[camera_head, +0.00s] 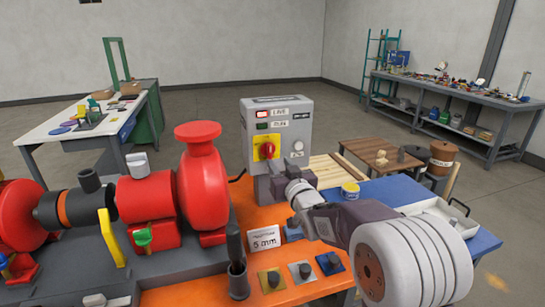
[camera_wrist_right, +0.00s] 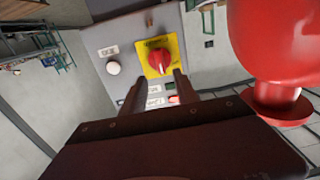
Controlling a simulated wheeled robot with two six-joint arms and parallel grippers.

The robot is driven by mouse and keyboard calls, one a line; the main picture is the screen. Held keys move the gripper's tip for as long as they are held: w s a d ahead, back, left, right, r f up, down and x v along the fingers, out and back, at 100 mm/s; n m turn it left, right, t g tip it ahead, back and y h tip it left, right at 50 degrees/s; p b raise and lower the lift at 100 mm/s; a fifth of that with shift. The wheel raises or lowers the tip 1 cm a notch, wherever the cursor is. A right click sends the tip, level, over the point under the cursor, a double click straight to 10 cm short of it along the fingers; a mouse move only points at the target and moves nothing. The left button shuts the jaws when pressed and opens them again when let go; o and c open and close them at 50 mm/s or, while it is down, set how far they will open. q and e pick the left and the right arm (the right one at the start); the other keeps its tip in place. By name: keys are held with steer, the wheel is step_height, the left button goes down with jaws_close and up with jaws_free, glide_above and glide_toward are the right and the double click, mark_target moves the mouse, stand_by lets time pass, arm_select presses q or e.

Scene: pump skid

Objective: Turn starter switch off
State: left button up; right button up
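The starter box (camera_head: 290,112) is a grey upright cabinet at the middle of the head view. Its starter switch (camera_head: 267,150) is a red rotary knob on a yellow plate. In the right wrist view the knob (camera_wrist_right: 160,61) points roughly along the line between the fingers. My right gripper (camera_wrist_right: 161,78) is open, its two fingers spread on either side of the knob's near end. I cannot tell whether they touch it. In the head view my right arm reaches in from the lower right and the fingertips are hard to make out. My left gripper is not in view.
A red lamp (camera_head: 262,114) glows above a dark green one (camera_head: 262,126). A white button (camera_head: 297,147) sits beside the switch. The red pump (camera_head: 203,180) stands close left of the box. A sign (camera_head: 263,240) and several coloured plates lie on the orange skid (camera_head: 240,200).

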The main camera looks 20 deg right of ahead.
mark_target(270, 151)
steer(key=w+p, duration=0.1)
steer(key=w, duration=0.6)
steer(key=shift+w+a, duration=0.15)
steer(key=shift+w, duration=0.35)
steer(key=shift+s, duration=0.1)
jaws_close()
